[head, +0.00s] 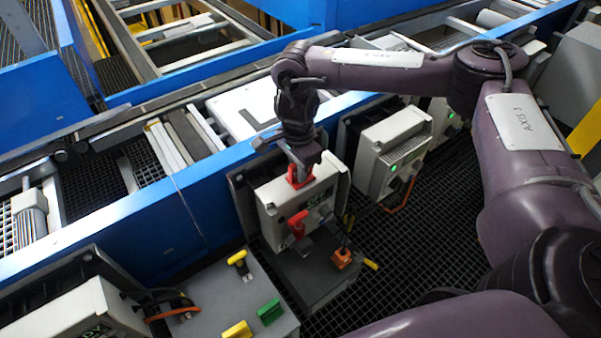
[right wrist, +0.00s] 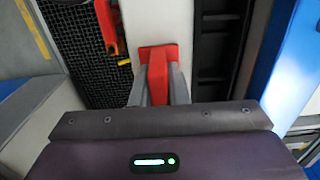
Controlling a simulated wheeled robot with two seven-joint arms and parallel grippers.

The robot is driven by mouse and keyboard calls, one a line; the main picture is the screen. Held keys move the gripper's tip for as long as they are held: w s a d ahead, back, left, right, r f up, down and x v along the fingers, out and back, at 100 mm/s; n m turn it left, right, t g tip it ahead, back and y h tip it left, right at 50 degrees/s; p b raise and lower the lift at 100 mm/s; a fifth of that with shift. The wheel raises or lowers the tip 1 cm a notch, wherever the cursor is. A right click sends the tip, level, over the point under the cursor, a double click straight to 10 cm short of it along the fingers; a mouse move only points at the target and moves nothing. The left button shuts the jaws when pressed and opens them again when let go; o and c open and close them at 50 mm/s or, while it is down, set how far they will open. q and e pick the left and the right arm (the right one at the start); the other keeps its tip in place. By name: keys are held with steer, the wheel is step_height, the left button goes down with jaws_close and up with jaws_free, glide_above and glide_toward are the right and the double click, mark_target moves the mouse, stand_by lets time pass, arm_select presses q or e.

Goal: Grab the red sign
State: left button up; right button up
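The red sign (head: 299,179) is at the top of a light grey control box (head: 268,207) in the head view. My right gripper (head: 300,168) reaches down onto it from above. In the right wrist view the red sign (right wrist: 158,53) has a raised part between the two grey fingers of my right gripper (right wrist: 159,85). The fingers lie against both sides of it with no clear gap, so the gripper looks shut on it. The sign still sits against the white box top. My left gripper is not in view.
A red switch handle (head: 298,222) is on the box front, near an orange block (head: 342,258). A grey panel (head: 215,300) with yellow and green knobs is at lower left. Another box (head: 392,150) stands to the right. The blue conveyor rail (head: 190,190) runs behind.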

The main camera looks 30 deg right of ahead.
jaws_close()
